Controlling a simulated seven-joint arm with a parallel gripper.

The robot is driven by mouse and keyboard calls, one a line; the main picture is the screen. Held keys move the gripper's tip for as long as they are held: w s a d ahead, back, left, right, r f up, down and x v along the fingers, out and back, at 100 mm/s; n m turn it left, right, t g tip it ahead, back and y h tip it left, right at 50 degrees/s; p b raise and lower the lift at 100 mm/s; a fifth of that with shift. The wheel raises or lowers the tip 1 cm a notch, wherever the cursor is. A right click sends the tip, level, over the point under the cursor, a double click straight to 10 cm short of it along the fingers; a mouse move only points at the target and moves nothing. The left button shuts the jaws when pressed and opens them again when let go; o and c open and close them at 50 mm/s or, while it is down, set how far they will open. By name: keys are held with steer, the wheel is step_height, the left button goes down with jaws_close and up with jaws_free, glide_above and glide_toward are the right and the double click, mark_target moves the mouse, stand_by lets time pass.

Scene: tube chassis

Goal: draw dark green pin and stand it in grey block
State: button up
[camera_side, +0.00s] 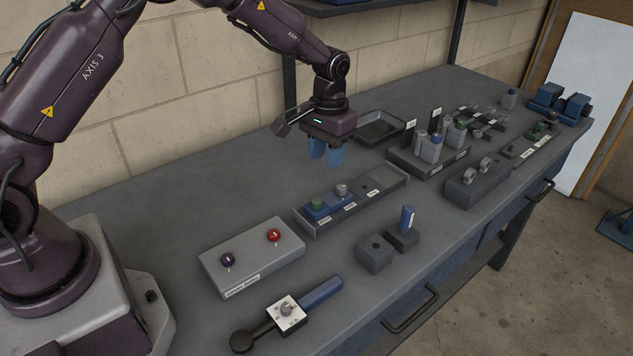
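A blue upright pin (407,217) stands in a small dark block (402,239) near the front edge of the bench; it looks blue, not dark green. Beside it on the left is a grey block (374,253) with an empty hole in its top. I cannot pick out a clearly dark green pin; a small green-topped piece (317,203) sits in the left end of a long tray (385,189). My gripper (327,155) hangs above the bench behind that tray, pointing down. Its two blue fingers are apart, with nothing seen between them.
A grey box with purple and red knobs (251,256) is at the front left. A lever switch (287,312) lies before it. A rack of cylinders (428,160), a block with two rings (478,183) and an empty shallow tray (378,129) are to the right and back.

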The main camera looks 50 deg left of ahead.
mark_target(316, 200)
steer(key=s+f+m, duration=0.1)
steer(key=s+f, duration=0.1)
steer(key=shift+s+d+f+m, duration=0.1)
steer(key=shift+s+f+m, duration=0.2)
steer(key=shift+s+f, duration=0.1)
steer(key=shift+w+f, duration=0.15)
steer(key=shift+f, duration=3.4)
jaws_close()
steer(key=shift+r, duration=2.9)
